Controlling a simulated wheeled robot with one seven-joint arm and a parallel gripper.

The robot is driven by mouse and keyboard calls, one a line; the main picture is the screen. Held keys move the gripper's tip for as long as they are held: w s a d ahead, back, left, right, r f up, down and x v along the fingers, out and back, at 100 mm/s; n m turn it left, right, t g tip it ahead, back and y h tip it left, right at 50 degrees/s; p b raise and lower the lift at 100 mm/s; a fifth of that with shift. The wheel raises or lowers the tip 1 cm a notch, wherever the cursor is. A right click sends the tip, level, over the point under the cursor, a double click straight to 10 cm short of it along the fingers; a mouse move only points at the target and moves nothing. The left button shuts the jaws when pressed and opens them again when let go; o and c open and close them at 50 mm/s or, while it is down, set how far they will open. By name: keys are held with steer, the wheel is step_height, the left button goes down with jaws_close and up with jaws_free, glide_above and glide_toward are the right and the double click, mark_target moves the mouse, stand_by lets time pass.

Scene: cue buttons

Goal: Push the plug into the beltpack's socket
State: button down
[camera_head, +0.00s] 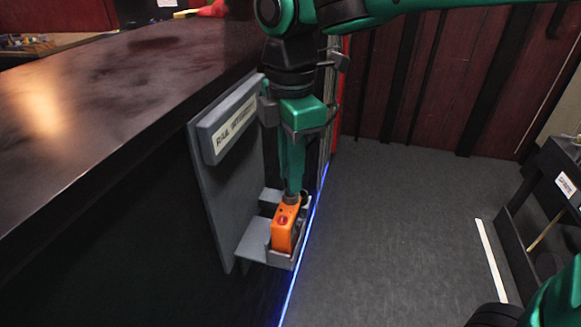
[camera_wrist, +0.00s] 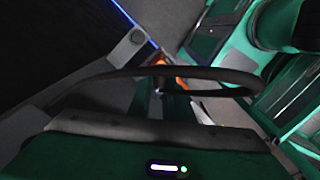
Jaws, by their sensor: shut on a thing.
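The orange beltpack (camera_head: 285,228) stands upright in a grey holder (camera_head: 252,245) on the side of the dark counter. Small patches of its orange also show in the wrist view (camera_wrist: 183,83). My gripper (camera_head: 292,190) points down right above the beltpack's top and is shut on the plug (camera_head: 291,198), a small dark piece at the fingertips. The plug's tip and the socket are hidden, so I cannot tell how far the plug is in.
A grey panel (camera_head: 215,185) with a labelled block (camera_head: 230,130) stands close to the left of my arm. The dark counter (camera_head: 110,85) fills the left. A blue light strip (camera_head: 289,300) runs along its foot. The grey floor (camera_head: 400,230) to the right is open.

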steer(key=shift+f, duration=0.25)
steer(key=c, duration=1.6)
jaws_free()
steer(key=shift+o, duration=0.2)
